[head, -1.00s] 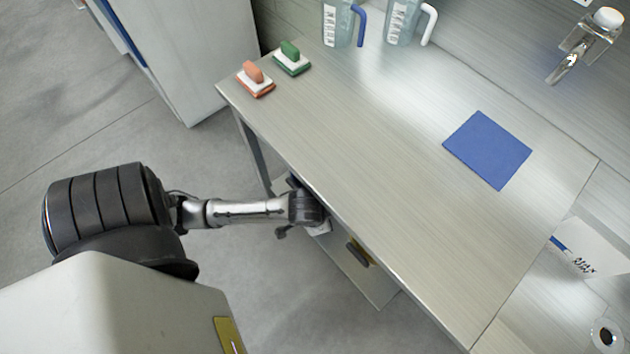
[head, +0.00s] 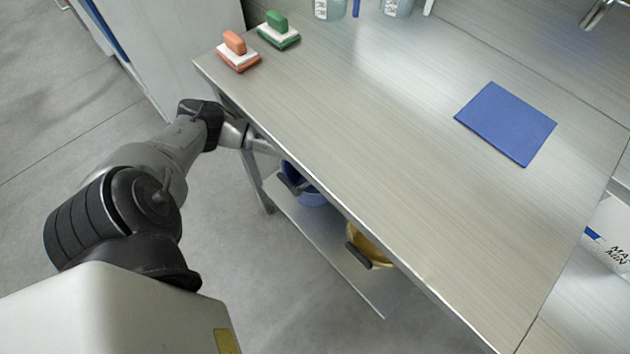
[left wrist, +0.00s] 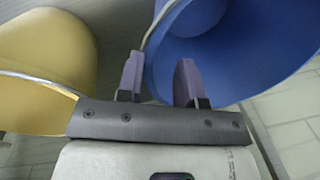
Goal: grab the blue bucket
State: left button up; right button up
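The blue bucket (head: 307,195) stands on the lower shelf under the tabletop, partly hidden by the table's edge. Its dark handle grip shows at its front. In the left wrist view the blue bucket (left wrist: 240,45) fills the right side, with its opening facing the camera. My left gripper (left wrist: 158,78) has its two purple fingers apart. One finger is outside the bucket's rim and the other overlaps its opening, so the rim lies between them. I cannot tell whether they touch it. In the head view my left gripper is hidden under the table. My right gripper is not in view.
A yellow bucket (head: 372,246) stands on the lower shelf (head: 345,270); it also shows in the left wrist view (left wrist: 45,60). The tabletop (head: 380,150) above holds an orange brush (head: 236,50), a green brush (head: 278,30), a blue cloth (head: 507,122) and jugs.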

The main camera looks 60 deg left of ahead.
pick_arm(q)
jog(key=f+b, duration=0.2)
jog(key=f, duration=0.1)
jog(key=f+b, duration=0.1)
jog(key=f, duration=0.1)
jog(key=shift+a+f, duration=0.2)
jog(key=shift+a, duration=0.1)
jog(key=shift+r, duration=0.1)
jog(key=shift+c, duration=0.4)
jog(key=shift+c, duration=0.8)
grip_shut()
